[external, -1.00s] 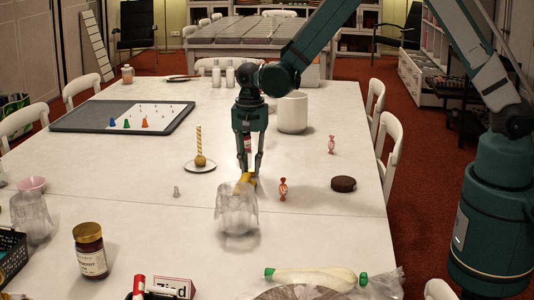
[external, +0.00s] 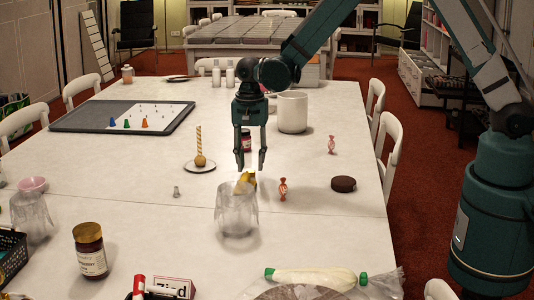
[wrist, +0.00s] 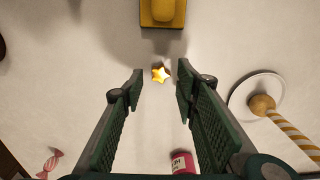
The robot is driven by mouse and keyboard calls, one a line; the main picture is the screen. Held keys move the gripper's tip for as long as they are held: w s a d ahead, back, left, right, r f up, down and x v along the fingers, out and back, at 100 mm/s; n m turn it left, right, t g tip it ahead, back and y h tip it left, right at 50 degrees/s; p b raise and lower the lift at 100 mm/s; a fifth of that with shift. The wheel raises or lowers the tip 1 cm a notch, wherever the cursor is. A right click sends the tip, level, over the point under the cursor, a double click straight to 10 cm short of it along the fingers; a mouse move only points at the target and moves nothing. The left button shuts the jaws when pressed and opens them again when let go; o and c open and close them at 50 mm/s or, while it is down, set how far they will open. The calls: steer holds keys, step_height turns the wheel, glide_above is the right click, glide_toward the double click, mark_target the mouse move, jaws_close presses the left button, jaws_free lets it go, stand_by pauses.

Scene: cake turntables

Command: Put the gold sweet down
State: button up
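The gold sweet (wrist: 161,73) is a small shiny star. In the wrist view it lies on the white table, in the gap between my fingertips and touching neither. My gripper (wrist: 160,82) is open and empty. In the external view my gripper (external: 251,167) points straight down, raised above the table, behind a yellow object (external: 245,182). That yellow object (wrist: 162,12) is at the top of the wrist view, just past the sweet. I cannot make out the sweet in the external view; the yellow object may hide it.
A film-covered container (external: 237,212) stands in front. Red wrapped sweets (external: 283,188) (external: 331,145) and a dark round cake (external: 343,184) are on the right. A plate with a striped stick (external: 199,145) is on the left. A red-lidded jar (wrist: 182,162) stands close behind my gripper.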

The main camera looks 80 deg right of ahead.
step_height(320, 180, up, 10)
steer(key=p, duration=0.1)
stand_by(0.4)
steer(key=shift+r, duration=0.1)
stand_by(0.4)
step_height(320, 180, up, 11)
steer(key=n+t, duration=0.2)
steer(key=n, duration=0.2)
glide_above(252, 172)
steer(key=s+a, duration=0.5)
steer(key=s, duration=0.1)
steer(key=s+a+r+n+t, duration=0.1)
steer(key=s+a+r+n, duration=0.35)
steer(key=s+r, duration=0.4)
steer(key=s+a+r+n+t, duration=0.1)
steer(key=s+a+n, duration=0.3)
steer(key=s, duration=0.6)
steer(key=s+a+n+t, duration=0.3)
steer(key=s+a+n, duration=0.1)
steer(key=s, duration=0.7)
steer(key=shift+a+r+n, duration=0.15)
steer(key=shift+r+n, duration=0.25)
steer(key=shift+n, duration=0.35)
